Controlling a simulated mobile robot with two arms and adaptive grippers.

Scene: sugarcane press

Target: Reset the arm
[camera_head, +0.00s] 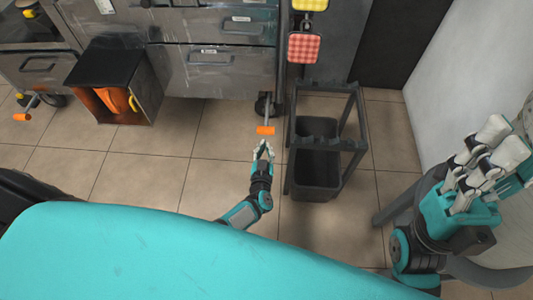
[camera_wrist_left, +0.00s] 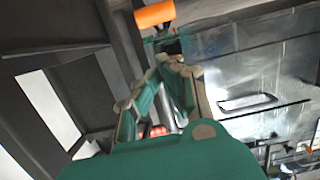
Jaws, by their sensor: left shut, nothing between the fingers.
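My left gripper (camera_head: 262,150) is in the middle of the head view, at the end of my left arm, pointing up the picture. Its fingers are shut and empty. In the left wrist view its fingertips (camera_wrist_left: 178,65) come together. An orange cylindrical handle (camera_head: 265,130) on a metal rod lies just beyond the fingertips in the head view, apart from them. It also shows in the left wrist view (camera_wrist_left: 155,13). My right gripper (camera_head: 504,142) is at the right of the head view, with its fingers apart and nothing visible between them.
A dark bin (camera_head: 315,180) in a grey frame (camera_head: 361,130) stands right of my left gripper. A metal drawer cabinet (camera_head: 225,75) stands behind. A black box with an orange inside (camera_head: 118,80) is at left. A white wall (camera_head: 450,75) is at right. Tiled floor (camera_head: 150,172) is open at left.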

